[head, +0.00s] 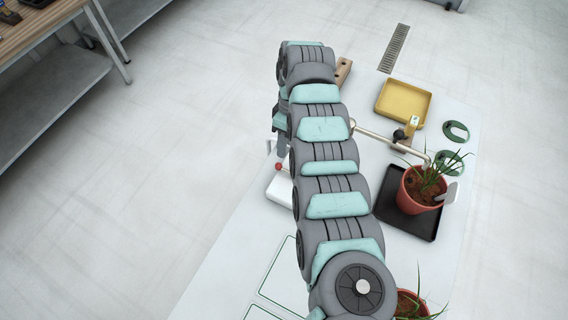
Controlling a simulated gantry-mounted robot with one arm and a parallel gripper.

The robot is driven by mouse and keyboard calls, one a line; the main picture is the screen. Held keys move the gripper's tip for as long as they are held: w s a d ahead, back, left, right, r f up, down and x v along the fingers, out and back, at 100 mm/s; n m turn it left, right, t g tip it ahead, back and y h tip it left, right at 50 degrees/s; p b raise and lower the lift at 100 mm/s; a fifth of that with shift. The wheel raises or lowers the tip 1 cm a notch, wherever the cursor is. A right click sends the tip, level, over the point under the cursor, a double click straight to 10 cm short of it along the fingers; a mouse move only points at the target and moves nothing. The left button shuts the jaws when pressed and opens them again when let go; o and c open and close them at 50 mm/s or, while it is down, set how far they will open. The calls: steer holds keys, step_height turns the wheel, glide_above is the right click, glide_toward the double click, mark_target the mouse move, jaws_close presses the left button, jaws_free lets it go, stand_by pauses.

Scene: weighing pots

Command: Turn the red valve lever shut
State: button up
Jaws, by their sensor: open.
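My arm crosses the middle of the head view and hides much of the table behind it. A part of my gripper (275,148) shows at the left side of the arm, pointing down; the arm covers the rest. It is open. A small red rounded piece (278,167) shows just below it, beside the arm. I cannot tell whether this is the end of the red valve lever or whether the gripper touches it. No full lever is visible. A thin metal pipe (375,134) runs from behind the arm to the right, ending over a potted plant (420,190).
The plant stands on a black tray (390,217). A yellow tray (403,85), green rings (455,131) and a dark-knobbed fitting (403,135) lie at the right. A white box (279,190) is left of the arm. Another pot (410,304) stands below. The left table area is clear.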

mark_target(283, 168)
steer(key=f, duration=0.3)
steer(key=s+f, duration=0.1)
steer(key=f, duration=0.2)
steer(key=a+f, duration=0.1)
steer(key=f, duration=0.2)
steer(key=shift+s+f+b, duration=0.2)
steer(key=shift+s+b, duration=0.1)
steer(key=shift+b, duration=0.05)
steer(key=shift+c, duration=0.5)
jaws_close()
stand_by(0.3)
